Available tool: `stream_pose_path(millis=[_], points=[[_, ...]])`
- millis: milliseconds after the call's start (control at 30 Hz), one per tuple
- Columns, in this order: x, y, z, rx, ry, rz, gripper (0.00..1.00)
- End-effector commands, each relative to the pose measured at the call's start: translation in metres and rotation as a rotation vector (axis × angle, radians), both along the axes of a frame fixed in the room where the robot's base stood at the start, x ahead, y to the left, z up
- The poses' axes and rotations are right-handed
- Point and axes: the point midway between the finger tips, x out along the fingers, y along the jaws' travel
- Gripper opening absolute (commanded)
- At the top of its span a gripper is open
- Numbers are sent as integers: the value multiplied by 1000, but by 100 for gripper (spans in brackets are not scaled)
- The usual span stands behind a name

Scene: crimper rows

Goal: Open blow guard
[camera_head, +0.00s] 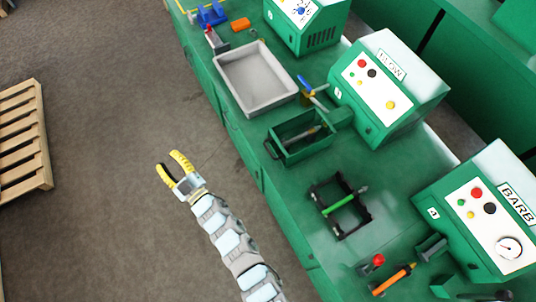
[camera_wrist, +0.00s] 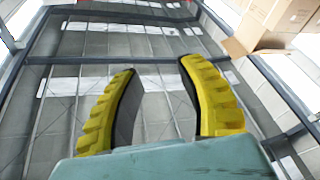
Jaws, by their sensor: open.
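The green machine labelled "BLOW" (camera_head: 388,88) stands on the green bench, right of centre in the head view. A green box-shaped part (camera_head: 292,152) with an open top sits at its front, with a rod-like piece inside. I cannot tell for sure whether this part is the guard. My gripper (camera_head: 168,163) is open and empty over the floor, left of the bench and well apart from the machine. In the wrist view its yellow fingers (camera_wrist: 157,68) are spread with nothing between them. The wrist view does not show the machine.
A grey tray (camera_head: 222,70) and a blue-handled tool (camera_head: 306,85) lie near the machine. A black frame with a green rod (camera_head: 340,206) and the "BARB" machine (camera_head: 484,214) are nearer. A wooden pallet (camera_head: 22,140) lies at left. The floor around my gripper is clear.

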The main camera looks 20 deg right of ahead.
Motion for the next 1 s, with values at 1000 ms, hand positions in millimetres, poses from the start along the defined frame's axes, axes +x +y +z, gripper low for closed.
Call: stream_pose_path(millis=[1000], points=[[89, -133, -258, -903, 876, -850, 39]])
